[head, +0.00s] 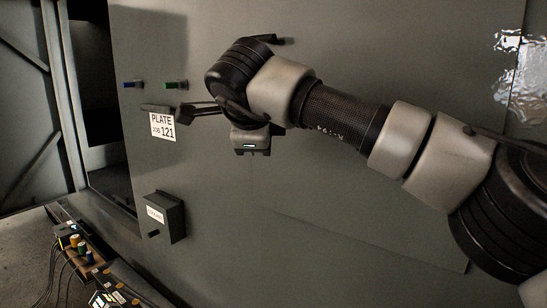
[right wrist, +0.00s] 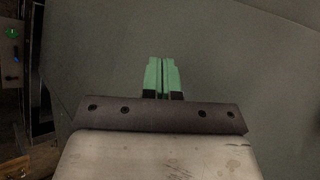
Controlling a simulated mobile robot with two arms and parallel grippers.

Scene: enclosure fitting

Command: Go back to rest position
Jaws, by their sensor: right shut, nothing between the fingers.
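My right arm reaches in from the right in the head view, across the large grey-green panel (head: 330,235). My right gripper (head: 187,110) is near the panel's upper left, close beside a white tag reading "PLATE JOB 121" (head: 162,126). I cannot tell from the head view whether it touches the tag. In the right wrist view its green fingertips (right wrist: 163,75) are together with nothing between them, in front of plain grey surface. My left gripper is not in view.
A blue knob (head: 131,85) and a green knob (head: 175,85) sit above the tag. A dark labelled box (head: 165,217) juts out below. Wires and coloured parts (head: 80,244) lie at the lower left. A shiny crinkled sheet (head: 520,75) is at the right. The lower middle panel is clear.

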